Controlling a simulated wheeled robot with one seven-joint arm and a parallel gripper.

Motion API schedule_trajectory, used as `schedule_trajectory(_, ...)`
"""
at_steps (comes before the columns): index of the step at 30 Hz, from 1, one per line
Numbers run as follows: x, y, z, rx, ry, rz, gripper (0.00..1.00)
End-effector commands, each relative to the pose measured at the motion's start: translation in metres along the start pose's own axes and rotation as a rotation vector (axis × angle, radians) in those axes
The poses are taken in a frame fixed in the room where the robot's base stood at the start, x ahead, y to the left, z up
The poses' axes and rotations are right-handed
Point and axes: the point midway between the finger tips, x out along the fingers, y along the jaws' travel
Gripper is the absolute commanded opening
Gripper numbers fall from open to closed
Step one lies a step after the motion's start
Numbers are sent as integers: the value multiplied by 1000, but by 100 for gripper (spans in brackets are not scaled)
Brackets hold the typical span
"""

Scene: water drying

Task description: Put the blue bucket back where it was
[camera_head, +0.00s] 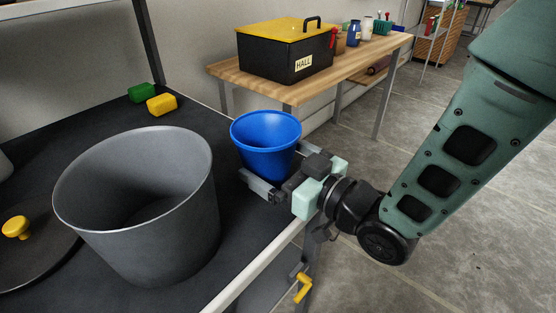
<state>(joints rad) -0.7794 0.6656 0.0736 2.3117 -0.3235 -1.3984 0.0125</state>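The blue bucket (265,155) is upright near the right edge of the dark table, to the right of a large grey pot. My gripper (268,172) reaches in from the right at the bucket's side. One finger shows in front of the bucket's lower part and the other at its right rear, so the bucket sits between them. I cannot tell whether the fingers touch its wall. The bucket's underside is partly hidden by the near finger, so I cannot tell whether it rests on the table.
The open grey pot (190,225) fills the table's middle. A dark lid (40,260) with a yellow knob lies left of it. Green (142,92) and yellow (162,104) blocks lie behind. A wooden bench (365,62) behind carries a black box (285,58) with a yellow lid, marked HALL.

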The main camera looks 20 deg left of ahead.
Motion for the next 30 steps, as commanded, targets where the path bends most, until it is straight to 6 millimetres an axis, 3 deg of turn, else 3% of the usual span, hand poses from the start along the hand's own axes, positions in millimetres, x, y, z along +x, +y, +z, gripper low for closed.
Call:
schedule_trajectory(6,0,0,-6,0,0,0,100)
schedule_trajectory(8,-9,1,-3,1,-2,1,100)
schedule_trajectory(20,-94,1,-9,5,-8,4,100)
schedule_trajectory(30,-103,1,-9,0,-6,-4,100)
